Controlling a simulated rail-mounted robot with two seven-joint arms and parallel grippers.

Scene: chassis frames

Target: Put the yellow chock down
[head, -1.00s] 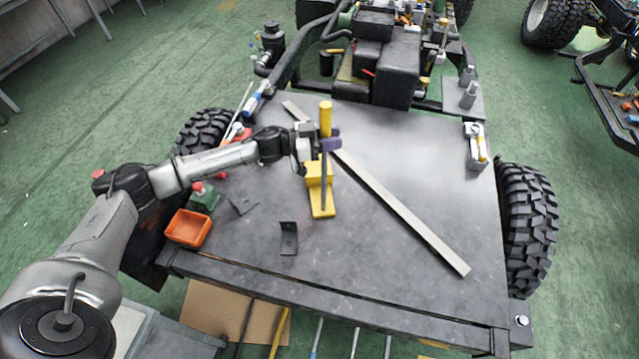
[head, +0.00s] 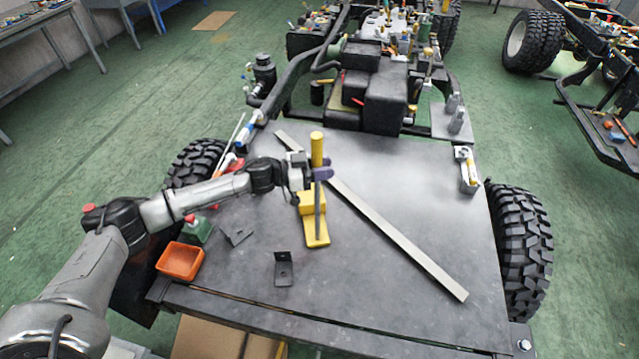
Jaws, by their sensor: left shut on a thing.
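The yellow chock (head: 313,205) is a stepped yellow block with a thin grey rod and a yellow cylindrical grip (head: 317,150) standing above it. It is upright over the dark flat deck (head: 390,190), left of the long grey bar. My left gripper (head: 318,174), with purple fingertips, is shut around the upright part just below the grip. The block looks on or very close to the deck; I cannot tell whether it touches. My right gripper is not in view.
A long flat grey bar (head: 390,230) lies diagonally just right of the chock. Small black brackets (head: 284,268) lie in front and to the left. An orange tray (head: 180,261) sits at the deck's left front corner. The deck's right side is mostly clear.

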